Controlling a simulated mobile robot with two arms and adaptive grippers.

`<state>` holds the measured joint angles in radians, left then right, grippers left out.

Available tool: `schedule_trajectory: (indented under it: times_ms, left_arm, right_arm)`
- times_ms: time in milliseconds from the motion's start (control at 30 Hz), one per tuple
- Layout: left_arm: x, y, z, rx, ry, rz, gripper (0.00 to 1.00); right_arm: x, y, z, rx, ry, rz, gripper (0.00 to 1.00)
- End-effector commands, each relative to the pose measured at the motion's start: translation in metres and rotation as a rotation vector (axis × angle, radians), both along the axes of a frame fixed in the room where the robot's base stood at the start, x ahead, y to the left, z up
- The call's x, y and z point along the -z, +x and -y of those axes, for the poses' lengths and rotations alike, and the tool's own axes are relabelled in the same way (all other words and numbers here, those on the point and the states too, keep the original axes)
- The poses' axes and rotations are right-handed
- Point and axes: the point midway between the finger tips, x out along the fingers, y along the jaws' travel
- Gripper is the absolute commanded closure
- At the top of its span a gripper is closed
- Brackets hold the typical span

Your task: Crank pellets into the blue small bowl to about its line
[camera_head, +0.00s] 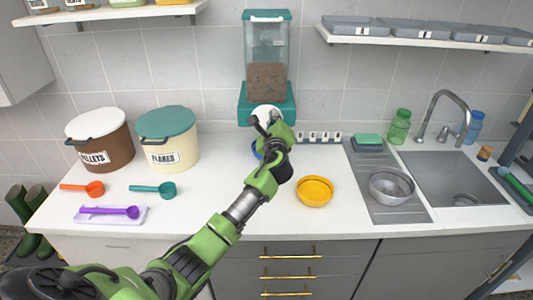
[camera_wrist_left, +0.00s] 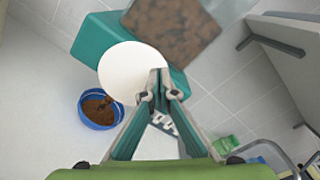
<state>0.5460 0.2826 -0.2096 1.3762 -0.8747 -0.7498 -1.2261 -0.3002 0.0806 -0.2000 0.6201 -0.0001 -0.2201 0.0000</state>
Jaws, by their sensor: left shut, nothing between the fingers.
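The pellet dispenser (camera_head: 267,45) stands against the back wall, with a teal lid and base and brown pellets in its clear hopper. A white round disc (camera_wrist_left: 130,70) is on its front. The blue small bowl (camera_wrist_left: 97,124) is below and left of the disc in the left wrist view, with brown pellets inside. I cannot make out its line. In the head view the blue bowl (camera_head: 256,150) is mostly hidden by my arm. My left gripper (camera_head: 266,122) is shut and empty at the disc's front. In the wrist view its fingertips (camera_wrist_left: 159,82) overlap the disc's lower edge; contact is unclear.
A yellow bowl (camera_head: 314,191) sits right of my arm, and a metal bowl (camera_head: 391,187) by the sink (camera_head: 458,180). Pellets (camera_head: 100,142) and flakes (camera_head: 168,140) tubs and several scoops are at left. The front-centre counter is clear except for my arm.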

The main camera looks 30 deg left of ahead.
Motion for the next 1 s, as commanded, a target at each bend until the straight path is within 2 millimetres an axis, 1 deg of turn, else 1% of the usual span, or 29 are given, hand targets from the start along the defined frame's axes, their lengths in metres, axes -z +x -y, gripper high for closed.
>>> schedule_trajectory:
  times_ms: [100,400,600,1000]
  left_arm:
    - [0.005,0.002,0.005,0.001,-0.002,-0.001,1.00]
    - [0.005,0.003,0.005,0.001,-0.002,-0.001,1.00]
    - [0.012,0.006,0.010,0.002,-0.002,-0.001,1.00]
    - [0.014,0.007,0.011,0.002,0.000,-0.001,1.00]
  right_arm:
    - [0.004,0.000,0.000,0.000,0.000,0.000,1.00]
    - [0.004,0.000,0.000,0.000,0.000,0.000,1.00]
    - [0.011,0.000,0.000,0.000,0.000,0.000,1.00]
    - [0.013,0.000,-0.001,0.001,0.001,0.000,1.00]
